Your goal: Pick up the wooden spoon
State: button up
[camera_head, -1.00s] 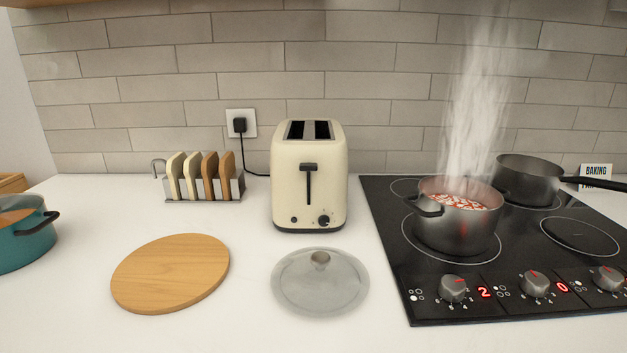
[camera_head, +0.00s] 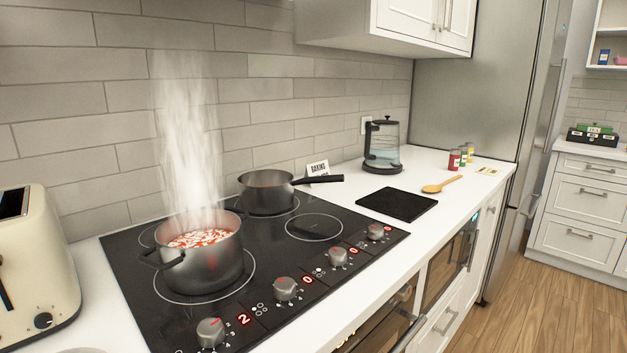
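The wooden spoon (camera_head: 441,185) lies on the white counter at the right, between a black board and several small jars. Its bowl points left towards the board and its handle points right and back. Nothing covers it. My gripper is not in view.
A steaming pot (camera_head: 202,256) and an empty-looking pan (camera_head: 266,192) stand on the black cooktop (camera_head: 330,262). The black board (camera_head: 397,204) lies left of the spoon. A glass kettle (camera_head: 383,146) and jars (camera_head: 455,160) stand behind it. The counter's front edge is close to the spoon.

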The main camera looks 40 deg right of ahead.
aim_at(428, 188)
jog(key=i+l+z, duration=0.1)
jog(key=z, duration=0.35)
jog(key=i+l+z, duration=0.1)
jog(key=z, duration=0.35)
jog(key=k+z, duration=0.5)
jog(key=i+l, duration=0.05)
